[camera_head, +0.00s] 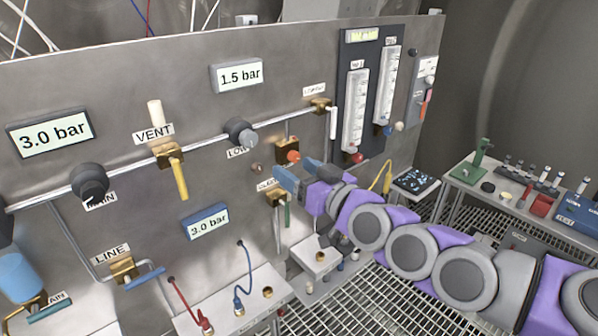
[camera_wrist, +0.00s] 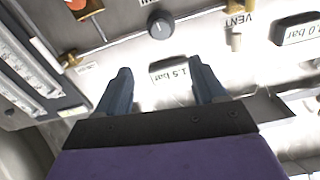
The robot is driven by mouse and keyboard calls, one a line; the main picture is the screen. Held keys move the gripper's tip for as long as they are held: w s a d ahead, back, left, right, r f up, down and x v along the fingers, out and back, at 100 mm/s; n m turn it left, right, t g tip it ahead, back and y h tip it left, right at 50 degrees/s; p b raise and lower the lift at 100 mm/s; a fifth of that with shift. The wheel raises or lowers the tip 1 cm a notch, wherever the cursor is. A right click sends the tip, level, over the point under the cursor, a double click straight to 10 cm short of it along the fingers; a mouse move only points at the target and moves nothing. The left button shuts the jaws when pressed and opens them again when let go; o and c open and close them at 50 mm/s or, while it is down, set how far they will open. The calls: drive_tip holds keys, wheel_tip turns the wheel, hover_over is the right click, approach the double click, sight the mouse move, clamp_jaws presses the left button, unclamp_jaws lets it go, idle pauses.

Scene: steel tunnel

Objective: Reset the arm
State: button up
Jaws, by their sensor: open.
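My arm, with purple and grey links, reaches in from the right in the head view, stretched toward the steel panel (camera_head: 190,95). My gripper (camera_head: 298,172) has blue fingers and is in front of the panel, close to an orange-tipped brass valve and a green-handled brass valve (camera_head: 277,196). In the wrist view the two fingers of my gripper (camera_wrist: 158,80) stand wide apart with nothing between them. The 1.5 bar display (camera_wrist: 174,70) shows behind the gap. In the head view my gripper hides part of the panel behind it.
The LOW knob (camera_head: 241,132), VENT valve (camera_head: 171,158) and MAIN knob (camera_head: 90,181) stick out from the panel. Flow tubes (camera_head: 355,110) stand right of centre. A side table (camera_head: 470,185) with small items is at the right, and grating (camera_head: 350,305) covers the floor.

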drive_tip(key=shift+f, duration=0.1)
drive_tip(key=s+f+g+h, duration=0.5)
drive_tip(key=s+f+g, duration=0.4)
drive_tip(key=s+f, duration=0.55)
drive_tip(key=s+d+f+m+g+h, duration=0.2)
drive_tip(key=s+d+g, duration=0.2)
drive_tip(key=s, duration=0.6)
drive_tip(key=s+d+f+m+g+h, duration=0.2)
drive_tip(key=s+d+m+g+h, duration=0.1)
drive_tip(key=s, duration=0.7)
drive_tip(key=shift+s+d+f+g, duration=0.35)
drive_tip(key=shift+d+g, duration=0.05)
drive_tip(key=shift+d, duration=0.5)
drive_tip(key=shift+w, duration=0.1)
